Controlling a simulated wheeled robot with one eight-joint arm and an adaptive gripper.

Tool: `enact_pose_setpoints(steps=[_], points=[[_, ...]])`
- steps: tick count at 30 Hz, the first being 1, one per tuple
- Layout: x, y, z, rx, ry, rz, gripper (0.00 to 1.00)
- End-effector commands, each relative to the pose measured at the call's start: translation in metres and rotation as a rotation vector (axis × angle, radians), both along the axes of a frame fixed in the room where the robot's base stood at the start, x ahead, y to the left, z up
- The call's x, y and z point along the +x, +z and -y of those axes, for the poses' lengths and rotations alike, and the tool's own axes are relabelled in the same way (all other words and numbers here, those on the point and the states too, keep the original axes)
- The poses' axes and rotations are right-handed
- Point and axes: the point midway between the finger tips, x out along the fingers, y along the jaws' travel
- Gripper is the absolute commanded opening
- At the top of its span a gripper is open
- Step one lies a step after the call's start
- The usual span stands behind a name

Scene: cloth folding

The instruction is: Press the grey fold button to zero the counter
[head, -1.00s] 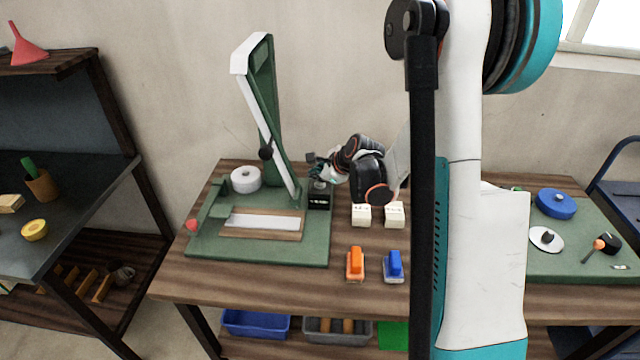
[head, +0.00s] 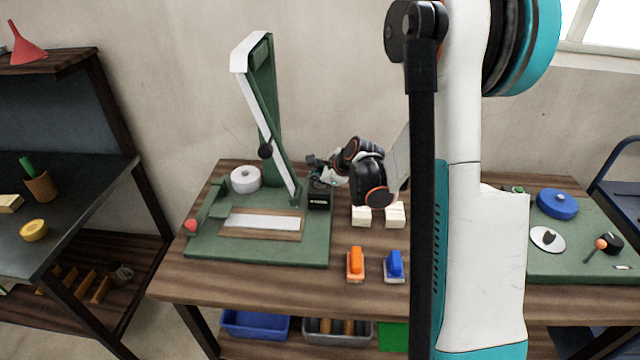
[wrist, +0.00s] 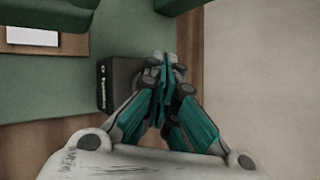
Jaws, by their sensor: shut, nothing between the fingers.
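My gripper (head: 317,172) is shut and empty, with its fingertips over the black counter box (head: 320,197) at the right edge of the green base. In the wrist view the closed fingers (wrist: 161,62) overlap the right part of the counter box (wrist: 118,84), whose display faces left there and is too small to read. The grey fold button is not visible; the fingers may be hiding it. I cannot tell whether the fingertips touch the box.
The green folding press (head: 262,120) stands with its arm raised beside the box. Two white blocks (head: 361,217), an orange stapler-like item (head: 355,264) and a blue one (head: 394,266) sit in front. A white roll (head: 245,179) stands at left.

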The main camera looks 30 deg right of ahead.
Motion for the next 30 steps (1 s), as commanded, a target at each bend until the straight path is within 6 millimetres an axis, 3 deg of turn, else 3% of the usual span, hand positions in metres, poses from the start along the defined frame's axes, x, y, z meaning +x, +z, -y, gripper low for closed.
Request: enact_pose_setpoints(steps=[30], points=[[0.0,0.019,0.0,0.0,0.0,0.0,0.0]])
